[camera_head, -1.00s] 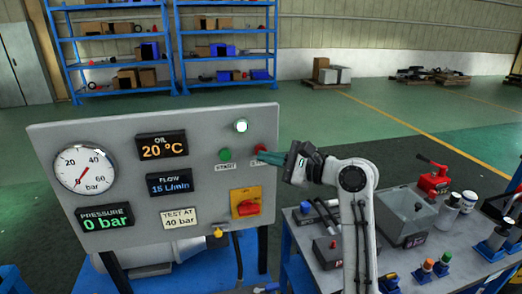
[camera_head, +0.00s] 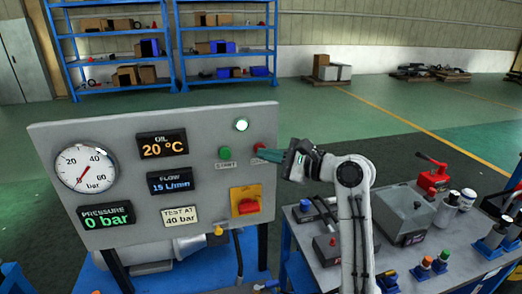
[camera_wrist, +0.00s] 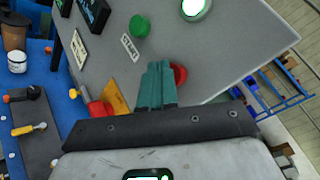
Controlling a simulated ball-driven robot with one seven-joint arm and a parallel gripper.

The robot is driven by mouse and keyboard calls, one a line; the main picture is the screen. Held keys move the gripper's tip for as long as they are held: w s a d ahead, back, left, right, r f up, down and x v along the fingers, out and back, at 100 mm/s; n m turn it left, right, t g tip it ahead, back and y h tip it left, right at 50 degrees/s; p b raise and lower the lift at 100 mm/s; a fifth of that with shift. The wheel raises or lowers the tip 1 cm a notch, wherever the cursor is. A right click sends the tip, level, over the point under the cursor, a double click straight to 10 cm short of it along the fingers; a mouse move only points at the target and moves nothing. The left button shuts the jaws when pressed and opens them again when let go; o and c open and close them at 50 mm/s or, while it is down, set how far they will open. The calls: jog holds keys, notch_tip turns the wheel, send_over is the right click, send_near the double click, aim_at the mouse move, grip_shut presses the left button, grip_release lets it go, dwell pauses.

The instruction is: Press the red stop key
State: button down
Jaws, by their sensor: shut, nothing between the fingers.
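The red stop key (camera_head: 259,147) sits on the grey control panel (camera_head: 110,146), right of the green start key (camera_head: 225,153). My gripper (camera_head: 262,155) is shut and empty, its teal fingertips just in front of the stop key and overlapping its lower part in the head view. In the wrist view the shut fingers (camera_wrist: 158,68) point at the panel, and the red key (camera_wrist: 179,74) shows beside them, partly hidden by them. I cannot tell whether the fingertips touch the key. The green key (camera_wrist: 140,26) shows further up in the wrist view.
A lit white lamp (camera_head: 241,125) is above the keys. A red rotary switch on a yellow plate (camera_head: 246,206) is below them. The panel reads 0 bar. A workbench with a grey box (camera_head: 405,215) and a red tool (camera_head: 434,180) stands at the right.

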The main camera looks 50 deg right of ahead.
jog(key=shift+w+d, duration=0.15)
jog(key=shift+w, duration=0.05)
dwell(0.3)
jog(key=shift+s, duration=0.15)
jog(key=shift+s+a+p, duration=0.55)
jog(key=shift+s+p, duration=0.1)
jog(key=shift+p, duration=0.1)
jog(key=s+a+p, duration=0.1)
jog(key=s, duration=0.1)
jog(key=s+a+p, duration=0.1)
jog(key=s, duration=0.1)
jog(key=shift+a+p, duration=0.3)
jog(key=shift+a, duration=0.1)
dwell(0.8)
